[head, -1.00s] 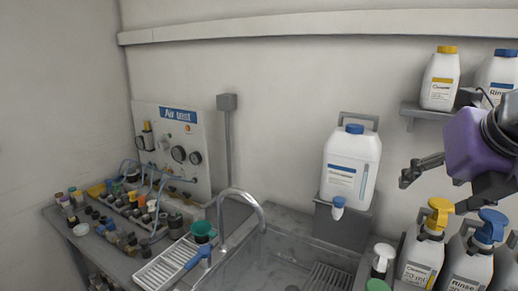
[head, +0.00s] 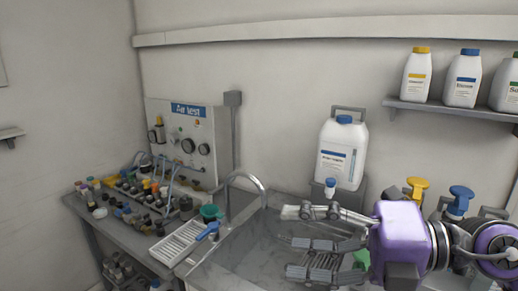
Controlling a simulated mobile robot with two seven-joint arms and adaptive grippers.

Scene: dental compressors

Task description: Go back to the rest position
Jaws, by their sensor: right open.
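My right gripper (head: 302,232) has a purple body and grey jointed fingers that point left. The fingers are apart, and I see nothing held between them. It hangs in front of the sink (head: 240,262) and below the large white canister with a blue cap (head: 342,155), and appears clear of both. The gripper and its arm hide part of the sink and most of the spray bottles on the right. My left gripper is not in view.
Spray bottles with a yellow head (head: 417,188) and a blue head (head: 460,200) stand behind my right arm. White bottles (head: 462,82) stand on a wall shelf (head: 450,108). The air test panel (head: 188,140) and many small parts crowd the left bench.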

